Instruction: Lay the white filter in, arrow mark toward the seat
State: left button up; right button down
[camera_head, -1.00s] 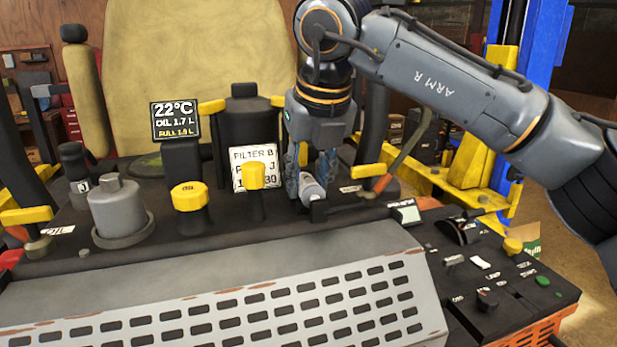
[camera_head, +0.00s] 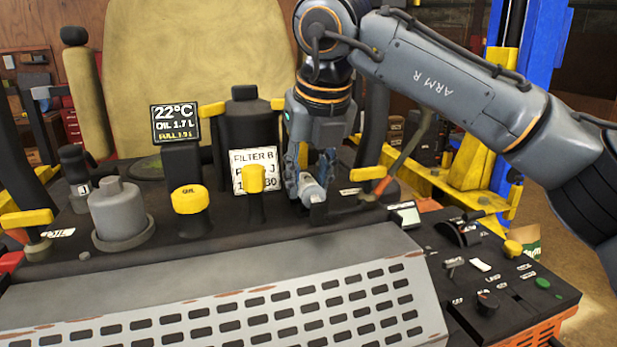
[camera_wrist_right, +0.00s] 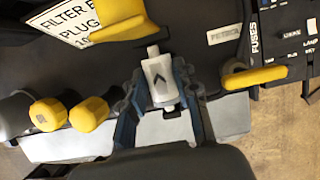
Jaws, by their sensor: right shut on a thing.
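The white filter (camera_head: 310,190) is a small pale cylinder low between the fingers of my right gripper (camera_head: 309,178), just behind a small black bracket on the dark deck. In the right wrist view the filter (camera_wrist_right: 158,78) lies between both blue-grey fingers of the right gripper (camera_wrist_right: 160,95), which is shut on it. A dark arrow mark on its side points to the top of that picture. The seat (camera_head: 195,75) stands behind the deck in the head view. I cannot tell whether the filter rests fully in its place. My left gripper is not in view.
A yellow-capped post (camera_head: 255,180) and the FILTER B sign (camera_head: 254,162) stand just left of the gripper. A slotted grey cover (camera_head: 230,300) lies in front, and a control panel (camera_head: 500,280) at right.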

jog(key=shift+f+b, duration=0.3)
jog(key=shift+f, duration=0.05)
jog(key=shift+s+r, duration=0.1)
jog(key=shift+r, duration=0.05)
jog(key=shift+r, duration=0.2)
dwell(0.3)
jog(key=c, duration=0.9)
grip_release()
notch_tip(320, 180, up, 8)
jog(key=p, duration=0.6)
jog(key=shift+p, duration=0.35)
